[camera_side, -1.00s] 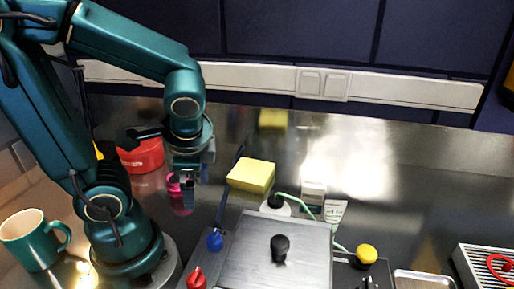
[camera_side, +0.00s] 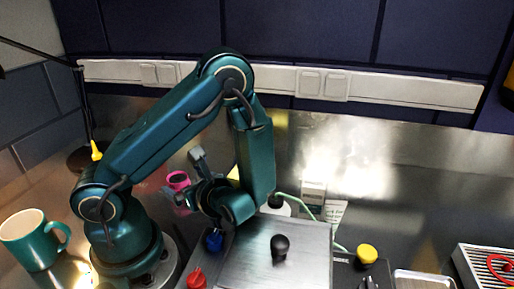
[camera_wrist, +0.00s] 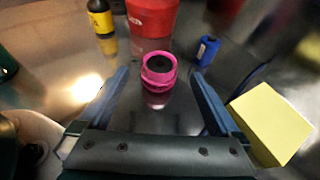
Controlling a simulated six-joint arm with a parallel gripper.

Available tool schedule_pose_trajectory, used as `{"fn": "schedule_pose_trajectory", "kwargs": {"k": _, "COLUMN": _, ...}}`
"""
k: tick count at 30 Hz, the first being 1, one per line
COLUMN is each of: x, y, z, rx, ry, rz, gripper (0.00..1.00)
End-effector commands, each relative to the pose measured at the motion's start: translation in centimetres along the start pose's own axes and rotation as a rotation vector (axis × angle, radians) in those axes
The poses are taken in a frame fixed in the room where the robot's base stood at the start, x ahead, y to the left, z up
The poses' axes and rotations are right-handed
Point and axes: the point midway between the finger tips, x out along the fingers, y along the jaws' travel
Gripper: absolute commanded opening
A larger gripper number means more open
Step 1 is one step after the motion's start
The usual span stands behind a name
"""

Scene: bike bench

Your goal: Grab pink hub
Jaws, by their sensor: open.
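The pink hub (camera_side: 178,179) is a short ring-shaped piece with a dark centre. It stands on the shiny metal bench just right of my arm's base. In the wrist view the pink hub (camera_wrist: 159,82) is upright, centred ahead between my fingers. My gripper (camera_side: 184,174) comes at it low from the right, fingers spread and pointing left. In the wrist view my gripper (camera_wrist: 160,76) is open and empty, with one finger on each side of the hub and a gap on both sides. Contact is not visible.
A red container (camera_wrist: 152,16) stands behind the hub. A small blue cylinder (camera_wrist: 207,50) and a yellow-and-black bottle (camera_wrist: 102,18) are nearby. A yellow block (camera_wrist: 269,122) lies close right of my gripper. A teal mug (camera_side: 35,242) and a grey plate with black knob (camera_side: 280,246) flank the arm.

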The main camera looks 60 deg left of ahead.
Motion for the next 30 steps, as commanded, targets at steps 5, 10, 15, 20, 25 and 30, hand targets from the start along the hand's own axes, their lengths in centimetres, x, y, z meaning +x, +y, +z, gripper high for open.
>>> {"fn": "schedule_pose_trajectory", "kwargs": {"k": 5, "x": 1.5, "y": 0.1, "z": 0.0, "rx": 0.006, "ry": -0.004, "rz": 0.004, "gripper": 0.99}}
{"fn": "schedule_pose_trajectory", "kwargs": {"k": 10, "x": 3.5, "y": 0.1, "z": 0.0, "rx": 0.004, "ry": -0.003, "rz": 0.005, "gripper": 0.99}}
{"fn": "schedule_pose_trajectory", "kwargs": {"k": 15, "x": 4.7, "y": 0.1, "z": 0.0, "rx": 0.003, "ry": -0.001, "rz": 0.002, "gripper": 0.99}}
{"fn": "schedule_pose_trajectory", "kwargs": {"k": 20, "x": 5.0, "y": 0.1, "z": 0.0, "rx": 0.002, "ry": 0.001, "rz": 0.000, "gripper": 0.99}}
{"fn": "schedule_pose_trajectory", "kwargs": {"k": 25, "x": 5.0, "y": 0.0, "z": 0.0, "rx": 0.002, "ry": 0.001, "rz": -0.001, "gripper": 0.95}}
{"fn": "schedule_pose_trajectory", "kwargs": {"k": 30, "x": 5.0, "y": 0.0, "z": 0.0, "rx": 0.002, "ry": 0.001, "rz": 0.000, "gripper": 0.30}}
